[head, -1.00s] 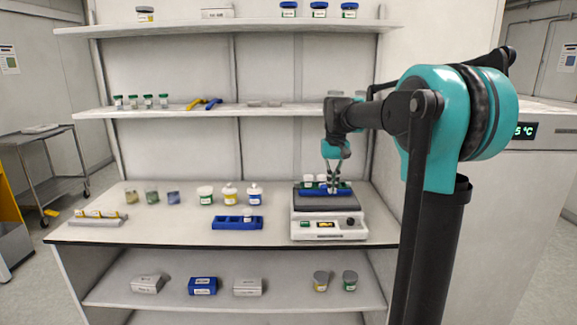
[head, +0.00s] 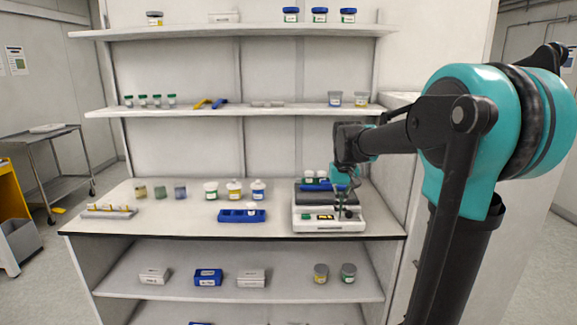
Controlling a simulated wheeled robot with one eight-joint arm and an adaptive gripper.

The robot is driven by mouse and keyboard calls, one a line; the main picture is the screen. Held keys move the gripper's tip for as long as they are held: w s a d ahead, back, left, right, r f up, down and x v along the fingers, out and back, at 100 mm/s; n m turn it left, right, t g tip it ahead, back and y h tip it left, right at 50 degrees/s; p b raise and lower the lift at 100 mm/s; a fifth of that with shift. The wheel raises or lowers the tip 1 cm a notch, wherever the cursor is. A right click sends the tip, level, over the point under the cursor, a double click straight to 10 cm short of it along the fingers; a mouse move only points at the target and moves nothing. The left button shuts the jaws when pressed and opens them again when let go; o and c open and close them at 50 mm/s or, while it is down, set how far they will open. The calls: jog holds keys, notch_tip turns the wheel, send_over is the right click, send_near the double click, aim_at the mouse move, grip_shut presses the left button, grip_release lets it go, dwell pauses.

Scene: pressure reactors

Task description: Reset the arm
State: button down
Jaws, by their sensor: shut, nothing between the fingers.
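My teal and black arm reaches in from the right of the head view. My gripper (head: 342,208) points down in front of the white hotplate device (head: 330,225) on the bench. Its fingers are shut and hold nothing. The fingertips are small and dark against the device's front panel, and I cannot tell whether they touch it. Behind the gripper, a blue rack (head: 313,187) with several small white vials sits on the device's dark top, partly hidden by my wrist.
Shelves above (head: 180,112) hold jars and vials, and a shelf below (head: 130,290) holds boxes.

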jog(key=s+d+f+t, duration=0.2)
jog(key=s+f+t, duration=0.1)
jog(key=s+f, duration=1.5)
jog(key=s, duration=0.3)
jog(key=shift+s+d+f, duration=0.15)
jog(key=shift+s+d, duration=0.1)
jog(key=shift+d, duration=0.15)
jog(key=c, duration=2.2)
grip_release()
